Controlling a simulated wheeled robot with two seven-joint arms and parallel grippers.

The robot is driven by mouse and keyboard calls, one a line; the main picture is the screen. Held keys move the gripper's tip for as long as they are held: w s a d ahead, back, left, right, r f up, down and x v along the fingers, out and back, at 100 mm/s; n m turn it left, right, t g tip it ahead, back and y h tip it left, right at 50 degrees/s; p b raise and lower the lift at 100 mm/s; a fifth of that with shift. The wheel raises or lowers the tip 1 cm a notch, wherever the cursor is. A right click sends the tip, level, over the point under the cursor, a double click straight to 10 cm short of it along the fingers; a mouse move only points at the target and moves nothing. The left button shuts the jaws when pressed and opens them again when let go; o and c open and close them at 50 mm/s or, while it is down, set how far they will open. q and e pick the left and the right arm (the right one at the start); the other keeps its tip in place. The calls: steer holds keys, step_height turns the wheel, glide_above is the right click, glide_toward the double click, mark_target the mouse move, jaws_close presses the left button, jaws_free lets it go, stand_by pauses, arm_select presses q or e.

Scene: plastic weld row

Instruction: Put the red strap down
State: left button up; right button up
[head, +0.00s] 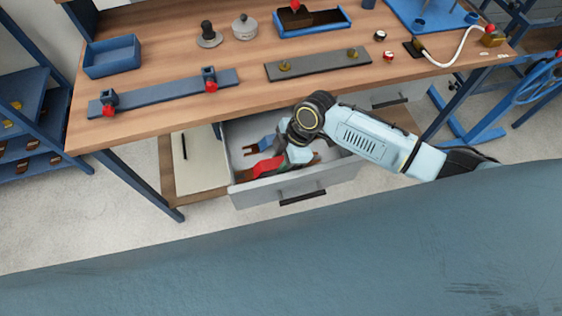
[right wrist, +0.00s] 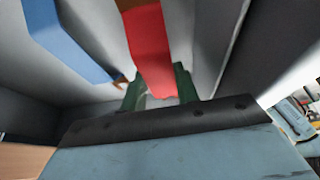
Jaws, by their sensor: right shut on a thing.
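The red strap (head: 268,166) is in the open grey drawer (head: 255,194) under the bench, partly covered by my right arm. In the right wrist view the red strap (right wrist: 150,45) runs between the green fingers of my right gripper (right wrist: 158,90), which is shut on it. In the head view my right gripper (head: 283,161) reaches down into the drawer, its fingers mostly hidden. I cannot tell whether the strap touches the drawer floor. My left gripper is not in view.
A blue strap (head: 265,143) lies in the drawer behind the red one, also seen in the right wrist view (right wrist: 68,45). The drawer walls are close around the gripper. Above, the bench (head: 165,50) holds a blue bin (head: 112,57), a clamped bar and a grey plate (head: 318,64).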

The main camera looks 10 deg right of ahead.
step_height(320, 180, down, 2)
steer(key=shift+f, duration=0.1)
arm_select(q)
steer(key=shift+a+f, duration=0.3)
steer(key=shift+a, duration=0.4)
arm_select(e)
steer(key=o, duration=0.6)
steer(key=shift+f, duration=0.1)
steer(key=shift+c, duration=0.2)
steer(key=o, duration=0.4)
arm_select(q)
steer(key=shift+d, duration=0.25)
